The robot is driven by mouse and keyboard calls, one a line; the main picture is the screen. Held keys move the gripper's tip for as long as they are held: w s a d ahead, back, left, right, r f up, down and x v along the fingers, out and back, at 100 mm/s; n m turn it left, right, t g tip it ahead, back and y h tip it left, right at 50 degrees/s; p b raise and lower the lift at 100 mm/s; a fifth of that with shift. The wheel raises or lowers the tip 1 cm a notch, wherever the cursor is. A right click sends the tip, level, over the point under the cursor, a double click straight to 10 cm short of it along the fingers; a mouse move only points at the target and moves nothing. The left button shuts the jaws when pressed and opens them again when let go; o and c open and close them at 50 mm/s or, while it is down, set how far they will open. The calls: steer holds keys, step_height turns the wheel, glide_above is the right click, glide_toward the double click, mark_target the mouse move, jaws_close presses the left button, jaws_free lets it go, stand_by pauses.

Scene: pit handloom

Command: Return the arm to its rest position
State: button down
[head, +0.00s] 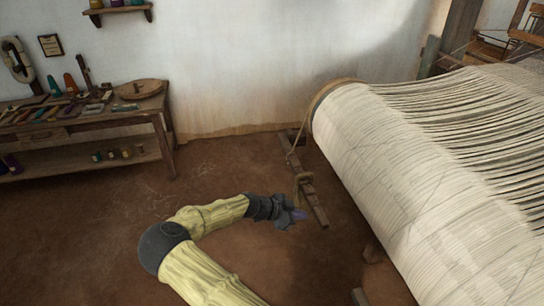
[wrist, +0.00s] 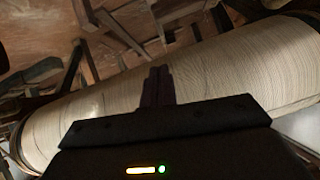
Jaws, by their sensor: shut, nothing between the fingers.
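My arm reaches up from the bottom of the head view and bends to the right, with yellow-green covers on its links. My gripper (head: 299,214) is at its end, dark and small, above the brown floor and left of the loom's big roll. In the wrist view the two fingers (wrist: 157,86) are together with nothing between them. Behind them the cream warp roll (wrist: 110,113) runs across the picture. I cannot tell the exact gap between the fingers and the roll.
The loom's warp roll (head: 400,165) fills the right side. A wooden floor beam (head: 314,203) with a rope lies close by my gripper. A wooden table (head: 150,107) with tools stands at the left wall. The floor (head: 90,220) at left is clear.

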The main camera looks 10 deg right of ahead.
steer(key=shift+s, duration=0.1)
steer(key=s+n+g+y, duration=0.2)
steer(key=s+n+y, duration=0.4)
steer(key=s, duration=0.5)
steer(key=s+a+r+n+t+y, duration=0.2)
steer(key=s+a+r+n+y, duration=0.15)
steer(key=s+r+n, duration=0.35)
steer(key=s+a+r+n+t+y, duration=0.1)
steer(key=s+a+r+n+y, duration=0.1)
steer(key=s+a+r+n, duration=0.45)
step_height(320, 180, up, 18)
steer(key=w+d+p, duration=0.2)
steer(key=p, duration=1.4)
steer(key=shift+m, duration=0.45)
steer(key=shift+d, duration=0.15)
